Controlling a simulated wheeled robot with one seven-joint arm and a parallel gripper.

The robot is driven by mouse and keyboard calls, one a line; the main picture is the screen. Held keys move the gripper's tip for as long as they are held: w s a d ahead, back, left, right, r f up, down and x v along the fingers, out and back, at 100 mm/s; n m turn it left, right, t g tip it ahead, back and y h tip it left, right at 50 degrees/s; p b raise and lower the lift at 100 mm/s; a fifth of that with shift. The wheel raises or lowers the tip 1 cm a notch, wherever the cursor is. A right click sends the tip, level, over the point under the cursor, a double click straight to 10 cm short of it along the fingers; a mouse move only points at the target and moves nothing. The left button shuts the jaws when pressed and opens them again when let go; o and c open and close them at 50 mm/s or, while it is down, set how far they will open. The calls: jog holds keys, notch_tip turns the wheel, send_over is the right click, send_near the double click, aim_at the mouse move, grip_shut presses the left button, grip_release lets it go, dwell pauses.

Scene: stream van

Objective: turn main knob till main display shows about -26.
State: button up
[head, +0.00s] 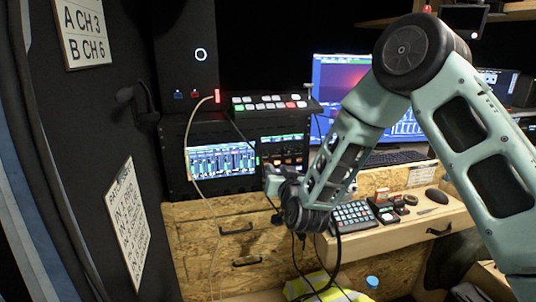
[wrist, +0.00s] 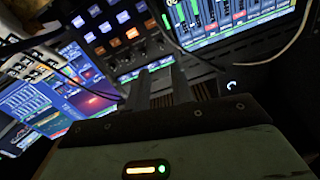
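My gripper (head: 270,185) is in front of the lower part of the equipment rack in the head view. In the wrist view its two dark fingers (wrist: 161,84) stand apart with a gap between them, and I see nothing clearly held. A small round dark part with a white arc (wrist: 231,86) lies to the right of the fingers; I cannot tell whether it is the main knob. The rack screen with level meters (head: 222,160) is left of the gripper in the head view.
A lit button panel (wrist: 115,25) is beyond the fingers. Loose cables (head: 190,135) hang across the rack front. A switcher (head: 270,103) sits on top. A wooden desk (head: 455,214) with a keypad (head: 354,215) and small items is right of the rack.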

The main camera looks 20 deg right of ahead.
aim_at(266, 153)
jog(key=w+p, duration=0.2)
jog(key=w, duration=0.8)
jog(key=shift+w, duration=0.3)
grip_shut()
